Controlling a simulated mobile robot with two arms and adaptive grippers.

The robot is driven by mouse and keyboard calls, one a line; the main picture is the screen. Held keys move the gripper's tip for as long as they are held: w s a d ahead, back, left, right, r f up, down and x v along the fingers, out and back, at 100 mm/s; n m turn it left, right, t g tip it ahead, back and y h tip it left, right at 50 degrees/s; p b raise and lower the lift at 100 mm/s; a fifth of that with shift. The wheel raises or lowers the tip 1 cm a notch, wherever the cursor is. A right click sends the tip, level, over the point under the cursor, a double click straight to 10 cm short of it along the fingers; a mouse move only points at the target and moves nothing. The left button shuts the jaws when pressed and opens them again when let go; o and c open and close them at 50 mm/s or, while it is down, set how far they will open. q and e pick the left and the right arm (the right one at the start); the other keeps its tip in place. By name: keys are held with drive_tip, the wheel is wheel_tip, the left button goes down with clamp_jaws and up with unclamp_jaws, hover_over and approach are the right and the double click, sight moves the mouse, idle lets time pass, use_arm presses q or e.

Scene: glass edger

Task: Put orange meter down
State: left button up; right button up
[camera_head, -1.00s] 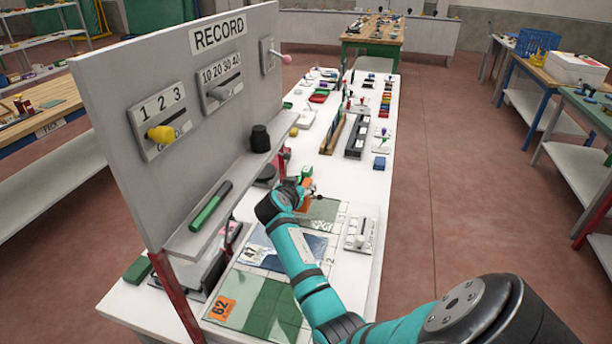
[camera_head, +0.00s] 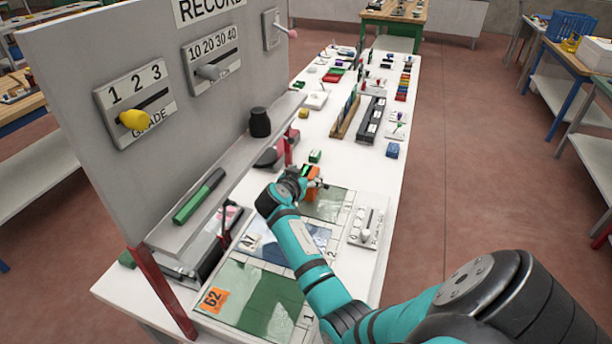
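The orange meter (camera_head: 313,190) is a small orange block at the end of my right arm, above the far part of the work mat on the white table. My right gripper (camera_head: 319,184) seems shut on it; the fingers are small and partly hidden by the wrist. I cannot tell whether the meter touches the table. My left gripper is out of view.
The white table (camera_head: 340,278) holds a mat with green (camera_head: 262,300) and blue glass panels. A white switch box (camera_head: 367,228) stands right of the arm. The RECORD board (camera_head: 75,75) with its shelf rises along the left. Racks and small parts fill the far end.

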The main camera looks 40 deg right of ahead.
drive_tip(key=shift+a+r, duration=0.1)
drive_tip(key=shift+d, duration=0.2)
drive_tip(key=shift+s+a, duration=0.2)
drive_tip(key=shift+a, duration=0.2)
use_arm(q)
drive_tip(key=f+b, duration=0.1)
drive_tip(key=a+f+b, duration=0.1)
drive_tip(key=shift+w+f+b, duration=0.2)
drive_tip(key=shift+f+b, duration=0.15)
use_arm(e)
drive_tip(key=v, duration=1.1)
drive_tip(key=shift+s, duration=0.1)
